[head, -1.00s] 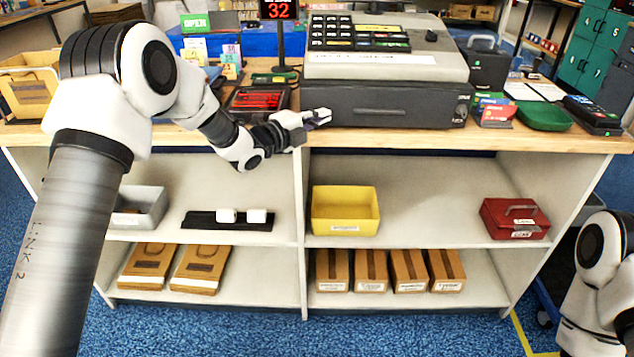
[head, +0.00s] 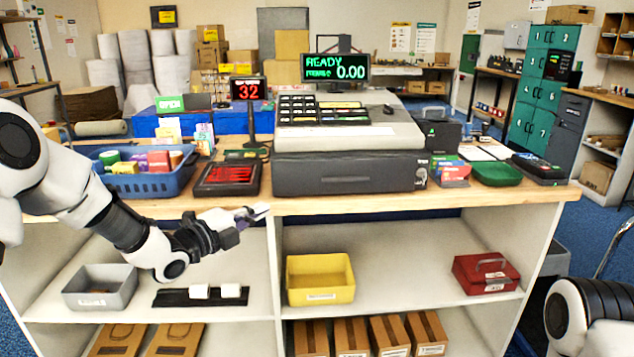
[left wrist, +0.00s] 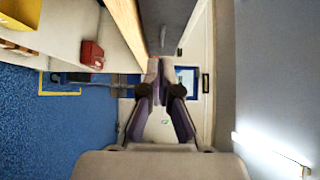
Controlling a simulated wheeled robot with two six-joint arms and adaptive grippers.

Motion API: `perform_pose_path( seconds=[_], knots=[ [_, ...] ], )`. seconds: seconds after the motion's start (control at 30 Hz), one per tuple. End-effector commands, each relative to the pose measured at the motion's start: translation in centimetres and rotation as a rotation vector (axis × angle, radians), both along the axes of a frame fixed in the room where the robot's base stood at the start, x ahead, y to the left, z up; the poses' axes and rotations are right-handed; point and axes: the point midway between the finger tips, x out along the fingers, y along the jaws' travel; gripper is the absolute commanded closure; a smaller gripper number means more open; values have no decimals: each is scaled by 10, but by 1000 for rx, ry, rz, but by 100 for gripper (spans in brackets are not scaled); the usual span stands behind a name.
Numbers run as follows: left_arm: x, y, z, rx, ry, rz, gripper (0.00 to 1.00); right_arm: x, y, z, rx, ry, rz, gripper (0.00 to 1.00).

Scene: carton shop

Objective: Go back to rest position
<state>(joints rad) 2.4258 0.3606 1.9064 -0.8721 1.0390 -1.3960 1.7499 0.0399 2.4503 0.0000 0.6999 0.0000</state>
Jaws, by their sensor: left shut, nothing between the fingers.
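My left arm comes in from the left in the head view. Its gripper (head: 250,213) is shut and empty, just in front of the counter's (head: 500,196) front edge, below the left end of the cash register (head: 345,175). In the left wrist view the gripper (left wrist: 155,68) also shows with its fingers together and nothing between them. My right arm shows only in part at the lower right of the head view. Its gripper is out of view.
A blue basket (head: 150,184) of goods and a red-lit pad (head: 228,178) stand on the counter. Below are a grey bin (head: 100,300), a yellow bin (head: 320,290) and a red cash box (head: 487,280). Blue floor (left wrist: 60,125) shows clear in the left wrist view.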

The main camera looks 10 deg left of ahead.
Motion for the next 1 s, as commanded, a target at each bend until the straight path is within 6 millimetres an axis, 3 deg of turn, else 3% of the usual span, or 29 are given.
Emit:
perform_pose_path(
  seconds=[0.07,0.13,0.27,0.3,0.37,0.4,0.47,0.53,0.6,0.7,0.73,0.83,1.0],
  knots=[
    [-1,-3,-14,5,41,-5,100,0,0,11,0,0,0,65],
    [-5,-13,-43,21,115,-22,100,0,0,26,0,0,0,65],
    [-49,-40,-132,30,366,-34,100,0,0,57,0,-1,0,65],
    [-70,-46,-162,14,473,-15,100,0,0,66,0,-1,0,65],
    [-107,-51,-203,-30,652,38,100,0,0,77,0,-1,0,65],
    [-135,-53,-228,-70,778,90,100,0,0,84,0,-1,0,65],
    [-181,-53,-260,-139,971,192,100,0,0,93,0,-1,0,65],
    [-239,-49,-289,-228,1189,354,100,0,0,103,0,-1,0,65],
    [-301,-42,-307,-327,1394,570,100,0,0,111,0,0,0,65],
    [-382,-22,-315,-525,1601,1014,100,0,0,114,0,-1,0,65],
    [-396,-15,-314,-603,1618,1155,100,0,0,111,0,-1,0,65],
    [-420,-2,-311,-820,1601,1482,100,0,0,109,0,0,0,65],
    [-422,0,-312,-954,1571,1608,100,0,0,109,0,0,0,65]
  ],
)
